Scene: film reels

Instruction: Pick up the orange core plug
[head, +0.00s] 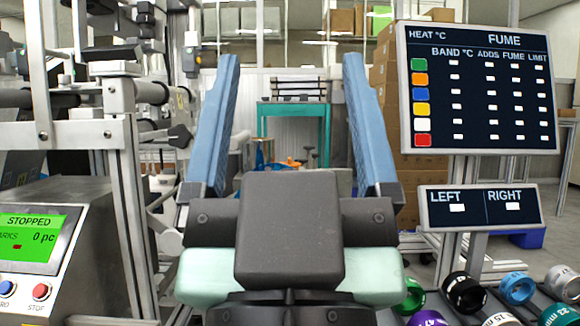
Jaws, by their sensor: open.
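My gripper (291,62) fills the middle of the head view. Its two blue fingers stand wide apart, with nothing held between them. No orange core plug can be made out for certain. A small orange object (290,162) shows far off between the fingers, too small to identify. Purple and white ones are cut by the bottom edge. My gripper's body may hide more to their left.
A machine panel (28,240) reading STOPPED stands at the lower left, beside a metal frame (122,180). A large FUME board (478,90) and a smaller LEFT/RIGHT display (481,208) stand at the right, above the plugs. A teal table (296,112) is far behind.

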